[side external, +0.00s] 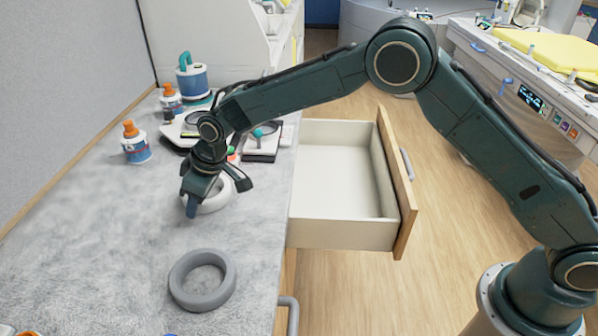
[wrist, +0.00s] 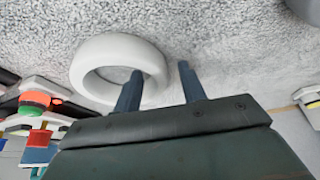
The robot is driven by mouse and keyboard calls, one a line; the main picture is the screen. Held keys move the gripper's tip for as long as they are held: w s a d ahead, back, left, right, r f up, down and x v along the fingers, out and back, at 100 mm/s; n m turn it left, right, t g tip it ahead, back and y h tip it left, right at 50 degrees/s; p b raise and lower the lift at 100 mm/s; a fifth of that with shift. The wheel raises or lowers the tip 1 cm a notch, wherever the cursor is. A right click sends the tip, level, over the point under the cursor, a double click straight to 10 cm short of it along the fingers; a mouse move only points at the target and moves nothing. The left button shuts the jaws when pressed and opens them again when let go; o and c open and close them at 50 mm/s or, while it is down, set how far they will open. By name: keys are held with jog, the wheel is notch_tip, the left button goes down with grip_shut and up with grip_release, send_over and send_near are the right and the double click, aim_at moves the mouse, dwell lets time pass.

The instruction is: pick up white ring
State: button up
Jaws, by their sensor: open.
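The white ring (side external: 218,200) lies flat on the grey speckled counter, partly hidden by my gripper in the side view. The wrist view shows the white ring (wrist: 95,62) left of centre, with its hole facing up. My gripper (side external: 217,194) is open just over it, one finger on each side in the side view. In the wrist view my gripper (wrist: 160,72) has its left finger overlapping the ring's right wall, and its right finger outside the ring over bare counter. No grip shows. Whether the left fingertip is inside the hole or above the rim I cannot tell.
A larger grey ring (side external: 203,281) lies nearer on the counter (side external: 110,235). Bottles with orange caps (side external: 136,143), a blue-and-white container (side external: 192,78) and dark-edged devices (side external: 263,143) stand behind. An open drawer (side external: 340,182) juts out right. The left counter is clear.

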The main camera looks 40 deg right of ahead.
grip_shut()
jog(key=shift+r, duration=0.1)
dwell(0.3)
notch_tip(320, 180, up, 20)
dwell(0.8)
dwell(0.4)
